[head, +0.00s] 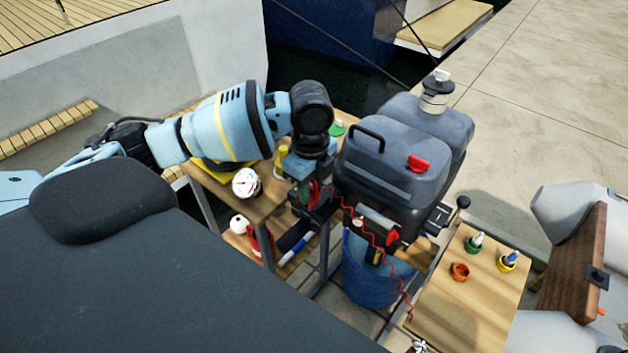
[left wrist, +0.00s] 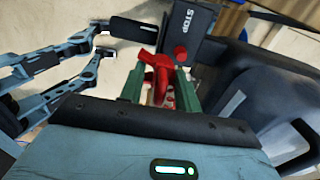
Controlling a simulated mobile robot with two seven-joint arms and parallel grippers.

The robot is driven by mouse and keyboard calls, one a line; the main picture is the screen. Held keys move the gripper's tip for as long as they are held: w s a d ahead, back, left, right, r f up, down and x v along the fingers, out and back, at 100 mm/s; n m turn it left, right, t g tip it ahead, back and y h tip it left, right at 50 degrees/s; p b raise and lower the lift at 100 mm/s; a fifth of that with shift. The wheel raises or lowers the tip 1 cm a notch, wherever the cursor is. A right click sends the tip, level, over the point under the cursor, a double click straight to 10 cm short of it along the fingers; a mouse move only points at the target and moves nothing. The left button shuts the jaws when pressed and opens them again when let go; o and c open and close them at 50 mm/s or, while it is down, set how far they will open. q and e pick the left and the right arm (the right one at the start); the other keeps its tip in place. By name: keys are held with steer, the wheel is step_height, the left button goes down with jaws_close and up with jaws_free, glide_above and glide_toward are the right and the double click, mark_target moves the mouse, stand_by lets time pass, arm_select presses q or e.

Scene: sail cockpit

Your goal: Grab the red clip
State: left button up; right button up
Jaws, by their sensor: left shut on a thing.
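My left gripper (head: 308,196) reaches in from the left and points down beside the dark outboard motor (head: 395,160). Its green fingers (left wrist: 157,92) are shut on the red clip (left wrist: 157,72), which sits between them in the left wrist view. In the head view the clip is mostly hidden by the gripper. A red coiled cord (head: 368,232) hangs from near the gripper down past the motor. A dark panel marked STOP with a red button (left wrist: 180,53) is just beyond the clip. I cannot tell whether the clip touches it. My right gripper does not show in the head view.
A blue bucket (head: 372,290) is below the motor. A second wooden table (head: 470,315) at the right carries small coloured cups. Light-blue links show at the left of the wrist view.

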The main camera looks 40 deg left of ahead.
arm_select(q)
steer(key=s+d+r, duration=0.1)
steer(key=s+d, duration=0.3)
steer(key=s, duration=0.8)
steer(key=shift+d+r+p, duration=0.15)
steer(key=shift+p, duration=0.3)
